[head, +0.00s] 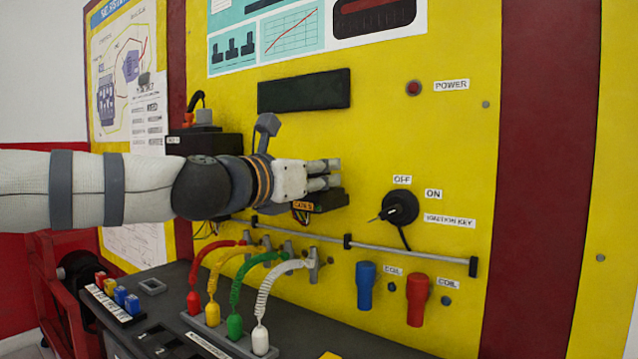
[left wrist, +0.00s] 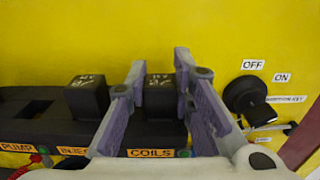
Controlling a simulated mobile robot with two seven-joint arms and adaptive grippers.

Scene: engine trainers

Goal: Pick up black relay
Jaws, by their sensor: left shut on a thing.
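In the left wrist view a black relay (left wrist: 160,98) with pale marks on its top stands at the COILS label (left wrist: 151,153) on a black holder. My left gripper (left wrist: 158,78) has one finger on each side of this relay and is shut on it. I cannot tell whether the relay is still seated in the holder. A second black relay (left wrist: 87,98) stands to the left, by the INJE label. In the head view my left gripper (head: 325,175) is at the holder's right end (head: 328,200) and mostly hides the relays. My right gripper is not in view.
An empty slot (left wrist: 32,108) is above the PUMP label. The ignition key switch (head: 400,208) is right of the holder. A grey rail (head: 390,250) and coiled coloured leads (head: 238,275) are below. Blue (head: 366,285) and red (head: 417,300) coils hang lower right.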

